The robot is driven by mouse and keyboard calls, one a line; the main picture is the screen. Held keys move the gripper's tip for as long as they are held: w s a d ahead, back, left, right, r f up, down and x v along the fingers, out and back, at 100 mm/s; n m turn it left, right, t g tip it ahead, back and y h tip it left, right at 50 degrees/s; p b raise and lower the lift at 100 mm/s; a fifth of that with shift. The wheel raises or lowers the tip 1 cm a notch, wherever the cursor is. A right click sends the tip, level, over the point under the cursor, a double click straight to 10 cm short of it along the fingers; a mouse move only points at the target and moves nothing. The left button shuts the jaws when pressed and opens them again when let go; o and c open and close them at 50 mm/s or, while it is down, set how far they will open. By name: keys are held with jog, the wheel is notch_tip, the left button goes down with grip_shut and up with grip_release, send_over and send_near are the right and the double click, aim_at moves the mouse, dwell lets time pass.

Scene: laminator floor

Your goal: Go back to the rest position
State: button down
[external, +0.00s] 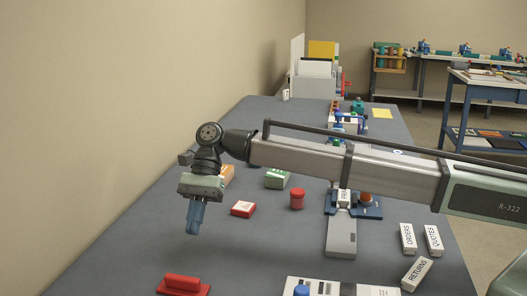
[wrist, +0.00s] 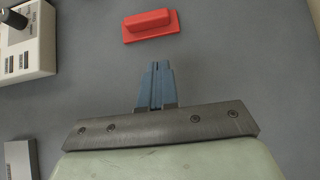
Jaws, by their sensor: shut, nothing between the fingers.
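My gripper (external: 193,228) hangs from the arm above the left part of the grey table, with its blue fingers pointing down. In the wrist view the fingers of my gripper (wrist: 157,68) are together and hold nothing. A red block with a flat base (external: 183,285) lies on the table near the front edge of the external view. The same red block shows in the wrist view (wrist: 150,24), just beyond the fingertips and apart from them.
Near my gripper are a red box (external: 243,209), a red jar (external: 297,199) and a green box (external: 277,179). A white panel device (wrist: 28,40) is at the wrist view's upper left. A wall (external: 110,120) runs along the left.

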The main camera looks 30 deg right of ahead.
jog(key=shift+v, duration=2.05)
